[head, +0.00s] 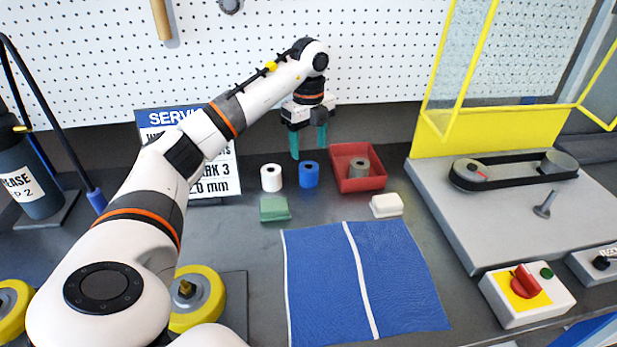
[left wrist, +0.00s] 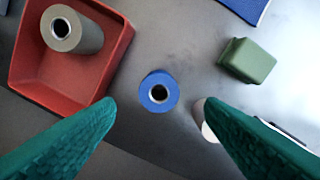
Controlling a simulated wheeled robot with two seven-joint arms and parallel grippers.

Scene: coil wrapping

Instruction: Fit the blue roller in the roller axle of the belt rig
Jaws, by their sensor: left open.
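The blue roller (head: 309,174) stands upright on the dark bench between a white roller (head: 271,178) and a red tray (head: 372,184). My left gripper (head: 309,148) is open and empty, pointing down above and behind it. In the left wrist view, the blue roller (left wrist: 158,92) shows from above, in line with the gap between the green fingertips (left wrist: 160,106) and apart from both. The belt rig (head: 440,205) is at the right, with a black belt around two pulleys. A bare grey post (head: 544,205), seemingly the roller axle, rises from its plate. My right gripper is out of view.
A grey roller (head: 359,167) stands in the red tray. A green block (head: 275,208), a white block (head: 387,205) and a blue mat (head: 400,270) lie nearer. A yellow-framed guard (head: 480,133) stands behind the rig; a red-knobbed switch box (head: 527,294) is at its front.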

